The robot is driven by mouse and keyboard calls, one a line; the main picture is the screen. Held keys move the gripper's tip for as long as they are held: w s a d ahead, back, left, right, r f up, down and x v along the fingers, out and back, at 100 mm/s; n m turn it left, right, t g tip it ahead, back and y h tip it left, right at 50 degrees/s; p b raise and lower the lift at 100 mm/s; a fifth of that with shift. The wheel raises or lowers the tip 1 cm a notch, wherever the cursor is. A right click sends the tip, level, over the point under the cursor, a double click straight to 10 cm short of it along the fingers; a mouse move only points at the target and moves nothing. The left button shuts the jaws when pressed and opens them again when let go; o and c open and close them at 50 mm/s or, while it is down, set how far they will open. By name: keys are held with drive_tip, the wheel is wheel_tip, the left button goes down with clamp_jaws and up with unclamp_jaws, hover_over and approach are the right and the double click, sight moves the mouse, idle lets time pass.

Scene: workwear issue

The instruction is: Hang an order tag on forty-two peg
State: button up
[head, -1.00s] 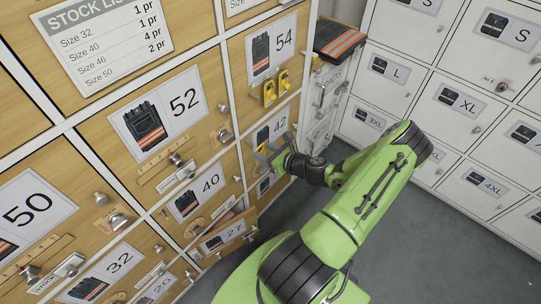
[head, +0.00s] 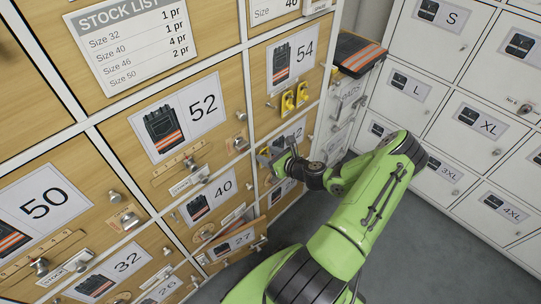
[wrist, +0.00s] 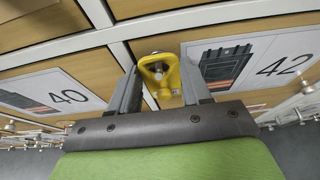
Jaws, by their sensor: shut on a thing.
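My gripper (wrist: 162,92) is shut on a yellow order tag (wrist: 168,82), which sits upright between the two grey fingers in the wrist view. A metal knob or peg shows at the tag's opening; I cannot tell whether the tag is around it or only in front of it. The tag is in front of the wooden 42 drawer, left of its 42 label (wrist: 262,62). In the head view my gripper (head: 268,155) is close to that drawer front and partly hides the 42 label (head: 297,134); the held tag cannot be made out there.
Two yellow tags (head: 294,100) hang below the 54 label. The 40 drawer (wrist: 50,90) lies left of a white divider. The 27 drawer (head: 238,243) below stands out a little. Pale lockers (head: 450,110) line the right side, with grey floor between.

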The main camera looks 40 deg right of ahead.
idle(0.4)
drive_tip(key=o, duration=1.1)
drive_tip(key=shift+s, duration=0.15)
drive_tip(key=p+v, duration=0.4)
drive_tip(key=v, duration=1.1)
drive_tip(key=shift+s+r, duration=0.2)
drive_tip(key=shift+s, duration=0.05)
